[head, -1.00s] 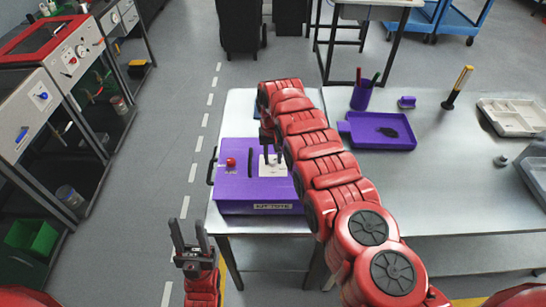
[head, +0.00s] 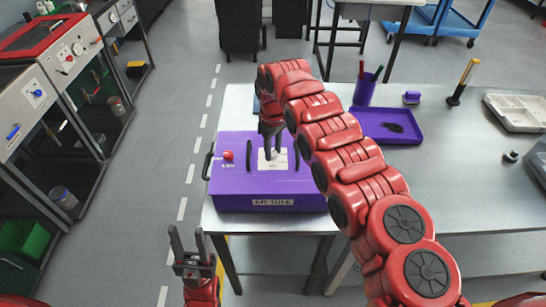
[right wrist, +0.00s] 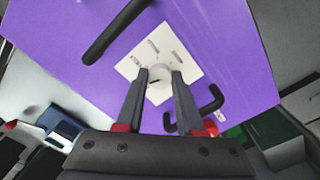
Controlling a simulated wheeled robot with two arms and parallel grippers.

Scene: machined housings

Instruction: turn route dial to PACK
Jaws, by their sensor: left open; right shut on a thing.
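A purple box (head: 240,188) with a white plate (head: 266,167) on its top stands on the metal table. In the right wrist view a small round pale dial (right wrist: 158,90) sits on the white plate (right wrist: 138,62), with printed labels too small to read. My right gripper (head: 272,150) reaches down onto the plate; in the right wrist view its fingers (right wrist: 160,77) are shut on the dial, one on each side. The dial's pointer direction cannot be made out. My left gripper (head: 190,240) is open and empty, in front of the table at the left.
A red knob (head: 228,156) and dark handles are on the box. To the right stand a purple tray (head: 372,134), a purple pen cup (head: 364,92) and a pale divided tray (head: 518,112). My right arm hides part of the table. The aisle at the left is clear.

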